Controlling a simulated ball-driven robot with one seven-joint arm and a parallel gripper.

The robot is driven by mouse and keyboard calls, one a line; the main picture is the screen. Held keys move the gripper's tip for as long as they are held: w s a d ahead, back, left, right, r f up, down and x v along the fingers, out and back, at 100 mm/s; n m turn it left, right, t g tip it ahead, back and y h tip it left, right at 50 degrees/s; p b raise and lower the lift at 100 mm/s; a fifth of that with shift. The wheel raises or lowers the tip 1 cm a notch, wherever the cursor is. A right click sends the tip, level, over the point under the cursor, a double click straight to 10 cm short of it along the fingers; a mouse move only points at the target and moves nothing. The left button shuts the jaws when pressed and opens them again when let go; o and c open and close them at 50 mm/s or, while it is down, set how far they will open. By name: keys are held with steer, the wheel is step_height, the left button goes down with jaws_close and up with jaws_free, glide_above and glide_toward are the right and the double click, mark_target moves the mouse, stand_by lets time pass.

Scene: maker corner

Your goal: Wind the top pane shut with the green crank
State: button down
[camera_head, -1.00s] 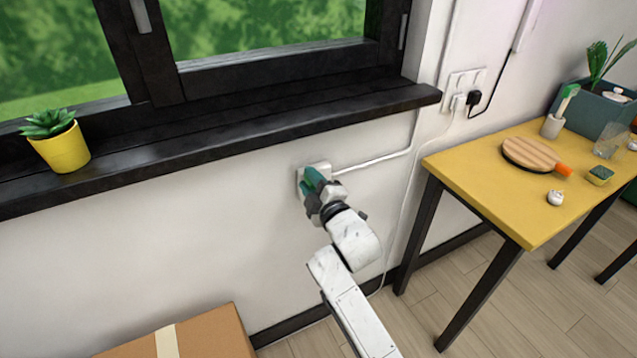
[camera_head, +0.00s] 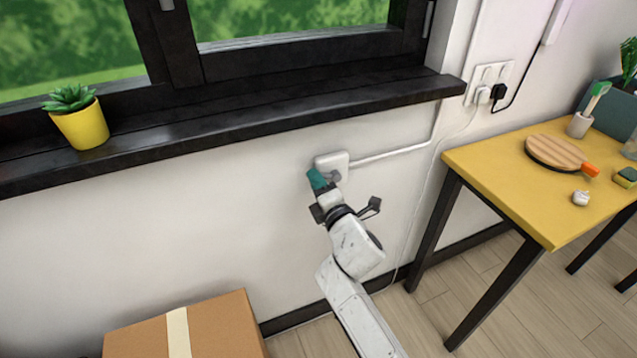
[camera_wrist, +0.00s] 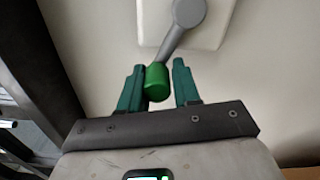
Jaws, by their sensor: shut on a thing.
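The green crank has a grey arm (camera_wrist: 181,38) and a green knob (camera_wrist: 156,82) in the wrist view. Its arm runs from a hub on a white wall box (camera_wrist: 150,22) down and a little left to the knob. The box also shows below the sill in the head view (camera_head: 339,161). My gripper (camera_wrist: 158,86) is shut on the knob, with one teal finger on each side. In the head view my gripper (camera_head: 317,180) is at the lower left of the box and hides the knob. The top pane is out of view; only the lower window part (camera_head: 290,20) shows.
A black sill (camera_head: 230,125) juts out above my gripper, with a yellow potted plant (camera_head: 82,126) on it. A yellow table (camera_head: 500,160) stands to the right. A cardboard box (camera_head: 225,325) is on the floor at lower left. A white cable (camera_head: 390,153) runs right from the wall box.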

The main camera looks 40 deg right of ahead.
steer(key=shift+d+r, duration=0.15)
steer(key=shift+r, duration=0.05)
steer(key=c, duration=1.1)
jaws_free()
steer(key=shift+o, duration=1.1)
steer(key=shift+f, duration=0.1)
steer(key=v, duration=1.1)
steer(key=shift+c, duration=0.2)
